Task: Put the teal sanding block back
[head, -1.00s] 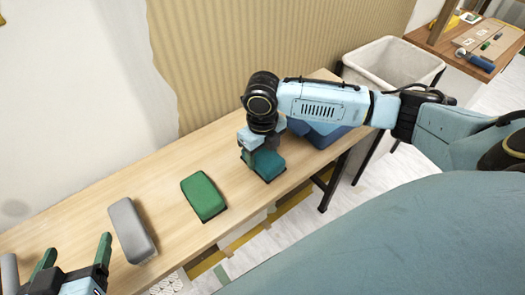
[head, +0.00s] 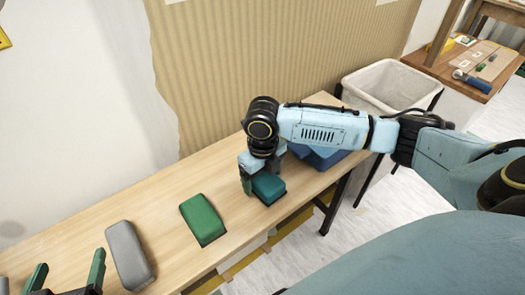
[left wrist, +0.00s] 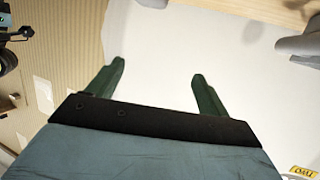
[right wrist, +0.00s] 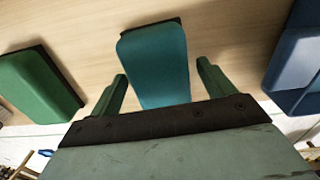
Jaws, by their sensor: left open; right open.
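The teal sanding block (head: 268,188) lies on the wooden table near its front edge, beneath my right gripper (head: 256,180). In the right wrist view the teal block (right wrist: 155,60) appears between the two green fingers of my right gripper (right wrist: 161,88), with a gap on each side. That gripper is open; I cannot tell how far down the fingers reach beside the block. My left gripper (head: 66,275) is open and empty at the lower left, and the left wrist view (left wrist: 157,82) shows nothing between its fingers.
A green block (head: 203,219) and a grey block (head: 129,256) lie left of the teal one on the table (head: 170,210). A blue object (head: 322,158) sits to its right, partly behind my arm. A white bin (head: 392,88) stands past the table's right end.

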